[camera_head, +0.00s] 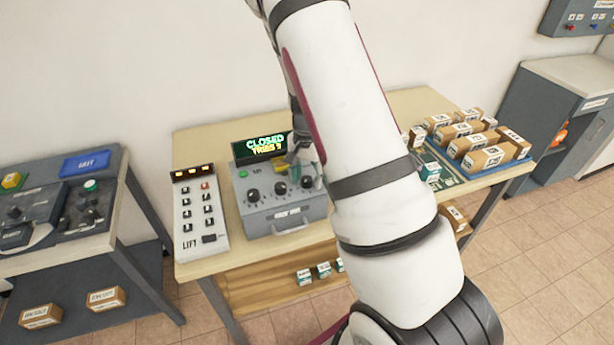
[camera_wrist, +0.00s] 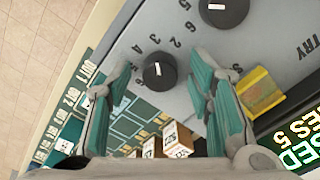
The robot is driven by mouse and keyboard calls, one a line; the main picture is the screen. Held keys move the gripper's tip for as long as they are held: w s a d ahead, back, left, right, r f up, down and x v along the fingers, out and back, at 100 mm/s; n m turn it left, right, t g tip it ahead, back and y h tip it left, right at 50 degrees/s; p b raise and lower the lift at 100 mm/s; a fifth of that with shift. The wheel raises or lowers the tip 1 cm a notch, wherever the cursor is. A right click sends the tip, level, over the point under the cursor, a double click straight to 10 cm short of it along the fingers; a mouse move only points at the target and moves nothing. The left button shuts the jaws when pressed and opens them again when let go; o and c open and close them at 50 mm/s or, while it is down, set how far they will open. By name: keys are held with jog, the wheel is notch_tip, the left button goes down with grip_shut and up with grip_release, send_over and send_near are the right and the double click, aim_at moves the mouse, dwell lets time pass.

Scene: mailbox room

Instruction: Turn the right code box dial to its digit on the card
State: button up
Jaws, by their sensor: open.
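The grey code box (camera_head: 286,217) stands on the table with a lit display (camera_head: 262,147) reading CLOSED and a tries count, which looks like 5 in the wrist view (camera_wrist: 303,140). Its black dials include the left one (camera_head: 253,196) and the middle one (camera_head: 280,188). The right dial (camera_wrist: 160,72) has a white mark and digits around it. My gripper (camera_wrist: 163,76) is open, its teal-padded fingers on either side of the right dial, with visible gaps. In the head view my gripper (camera_head: 301,165) is partly hidden by my arm. I cannot make out the card's digits.
A grey LIFT panel with buttons (camera_head: 199,213) stands left of the code box. Brown parcels on a blue tray (camera_head: 481,170) and teal cards are to the right. A yellow piece (camera_wrist: 260,92) lies close beside my gripper's right finger.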

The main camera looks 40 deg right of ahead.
grip_shut()
jog(key=n, duration=0.3)
jog(key=shift+n, duration=2.3)
grip_release()
